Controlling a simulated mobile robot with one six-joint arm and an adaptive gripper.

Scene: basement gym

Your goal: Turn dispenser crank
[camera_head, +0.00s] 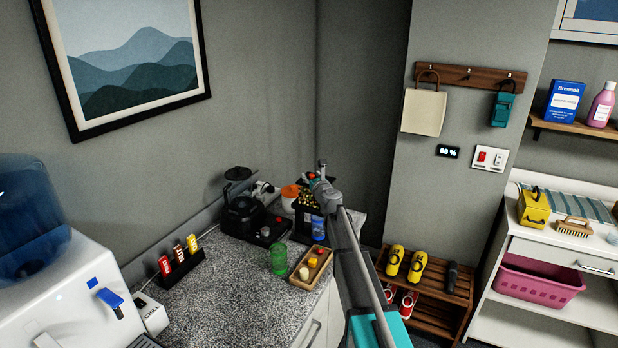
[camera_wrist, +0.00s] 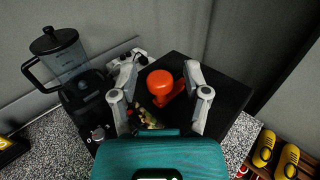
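The dispenser (camera_head: 303,212) stands at the counter's far end, dark-framed with colourful contents. In the wrist view, a rounded orange-red part (camera_wrist: 160,82) with a short arm to its right lies between my fingers, beside a black panel (camera_wrist: 222,98). I cannot tell whether this part is the crank. My gripper (camera_wrist: 163,68) is open, with a finger on each side of the orange part and visible gaps. In the head view my gripper (camera_head: 318,179) is above the dispenser and hides part of it. Contact is not clear.
A black blender (camera_wrist: 62,60) stands left of the dispenser. A green cup (camera_head: 279,259), a blue cup (camera_head: 318,228) and a wooden tray (camera_head: 300,284) are near the counter's front. A bar rack (camera_head: 180,268) and water cooler (camera_head: 75,290) are left. A shoe rack (camera_head: 425,292) is right.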

